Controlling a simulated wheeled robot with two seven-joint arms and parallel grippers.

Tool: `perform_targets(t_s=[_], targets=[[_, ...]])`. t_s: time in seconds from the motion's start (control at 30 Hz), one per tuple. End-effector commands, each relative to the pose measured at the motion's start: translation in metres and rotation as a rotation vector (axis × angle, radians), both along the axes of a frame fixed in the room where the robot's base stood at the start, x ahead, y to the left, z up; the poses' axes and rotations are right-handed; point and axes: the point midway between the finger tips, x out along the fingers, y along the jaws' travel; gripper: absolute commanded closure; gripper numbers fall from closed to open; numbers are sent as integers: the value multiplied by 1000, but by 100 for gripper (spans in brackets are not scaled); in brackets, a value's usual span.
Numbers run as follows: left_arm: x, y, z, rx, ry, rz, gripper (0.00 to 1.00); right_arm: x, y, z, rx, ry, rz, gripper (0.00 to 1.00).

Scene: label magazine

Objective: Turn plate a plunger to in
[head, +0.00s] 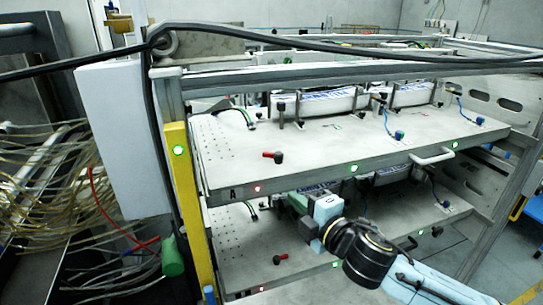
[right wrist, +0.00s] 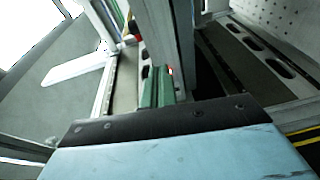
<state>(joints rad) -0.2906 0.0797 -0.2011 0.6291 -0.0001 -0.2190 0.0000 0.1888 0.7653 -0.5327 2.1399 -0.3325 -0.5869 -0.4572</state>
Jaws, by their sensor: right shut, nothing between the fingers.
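The upper plate marked A (head: 310,150) is a pale grey shelf with a row of small holes at its left. A small plunger with a red end and dark body (head: 274,156) lies on its front left part. My right gripper (head: 294,202) is below the upper plate's front edge, over the lower plate, apart from that plunger. Its green fingers also show in the right wrist view (right wrist: 157,88), shut and empty. Which way the plunger is turned I cannot tell for certain. My left gripper is not in view.
The lower plate (head: 235,240) carries a similar red plunger (head: 281,258). A yellow post (head: 182,185) with a green light stands at the rack's left. A white handle (head: 432,158) juts from the upper plate's front. Loose cables (head: 45,185) hang at left.

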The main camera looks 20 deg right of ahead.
Motion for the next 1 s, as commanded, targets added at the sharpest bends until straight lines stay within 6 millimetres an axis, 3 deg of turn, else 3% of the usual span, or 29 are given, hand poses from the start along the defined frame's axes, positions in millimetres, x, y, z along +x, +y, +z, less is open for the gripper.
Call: perform_targets(t_s=[0.03,0.1,0.27,0.77,1.0], targets=[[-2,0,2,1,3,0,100,-5,5,16,-17,-30,17,100],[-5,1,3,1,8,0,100,-9,9,27,-33,-54,29,100],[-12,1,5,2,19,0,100,-1,14,34,-40,-68,35,100],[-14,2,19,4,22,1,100,87,41,34,-37,-66,36,100],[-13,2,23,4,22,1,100,113,25,33,-38,-65,34,100]])
